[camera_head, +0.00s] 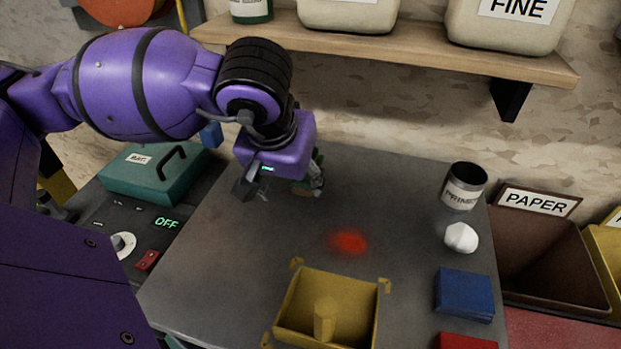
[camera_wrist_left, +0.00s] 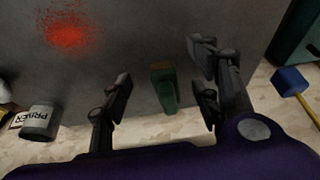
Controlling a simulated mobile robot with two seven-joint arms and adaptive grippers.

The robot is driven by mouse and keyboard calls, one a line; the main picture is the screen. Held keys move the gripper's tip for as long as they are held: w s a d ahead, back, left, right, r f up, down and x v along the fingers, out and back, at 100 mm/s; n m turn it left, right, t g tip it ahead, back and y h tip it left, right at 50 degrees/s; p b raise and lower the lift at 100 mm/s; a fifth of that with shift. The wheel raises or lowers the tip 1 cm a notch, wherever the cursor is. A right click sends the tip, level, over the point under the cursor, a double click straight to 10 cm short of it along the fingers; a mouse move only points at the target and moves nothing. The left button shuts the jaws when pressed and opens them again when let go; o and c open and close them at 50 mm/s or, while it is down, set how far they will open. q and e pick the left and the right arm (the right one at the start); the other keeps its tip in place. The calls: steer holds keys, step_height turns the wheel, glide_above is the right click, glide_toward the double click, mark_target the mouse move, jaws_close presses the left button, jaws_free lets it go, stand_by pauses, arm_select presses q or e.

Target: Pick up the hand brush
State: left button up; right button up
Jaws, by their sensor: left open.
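The hand brush is a green block with a tan part at one end. In the left wrist view the brush (camera_wrist_left: 165,92) lies near the edge of the grey table (camera_wrist_left: 200,20), between the spread fingers of my left gripper (camera_wrist_left: 160,92) and apart from both. In the head view my left gripper (camera_head: 282,188) is open and low over the back left of the table (camera_head: 400,190). It hides most of the brush there; only a bit of green (camera_head: 319,158) shows behind a finger. My right gripper is in neither view.
Red powder (camera_head: 348,242) lies mid-table, with a yellow box (camera_head: 282,318) in front. A primer can (camera_head: 464,187), a white lump (camera_head: 461,238) and a blue block (camera_head: 464,292) stand at the right. A wooden shelf (camera_head: 400,48) overhangs the back. A blue-headed tool (camera_wrist_left: 288,80) hangs nearby.

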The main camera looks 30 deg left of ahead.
arm_select(q)
steer(key=w, duration=0.2)
steer(key=w+a, duration=0.1)
steer(key=w, duration=0.3)
steer(key=shift+w+a+r, duration=0.15)
steer(key=shift+w+a, duration=0.05)
steer(key=shift+a, duration=0.1)
steer(key=shift+w+a, duration=0.15)
steer(key=shift+w, duration=0.5)
steer(key=b+x, duration=0.2)
steer(key=x, duration=0.2)
steer(key=shift+f, duration=0.25)
steer(key=shift+w+f+b, duration=0.15)
steer(key=shift+f+b, duration=0.15)
steer(key=shift+b, duration=0.05)
steer(key=shift+c, duration=0.2)
steer(key=shift+r, duration=0.1)
steer(key=c, duration=1.3)
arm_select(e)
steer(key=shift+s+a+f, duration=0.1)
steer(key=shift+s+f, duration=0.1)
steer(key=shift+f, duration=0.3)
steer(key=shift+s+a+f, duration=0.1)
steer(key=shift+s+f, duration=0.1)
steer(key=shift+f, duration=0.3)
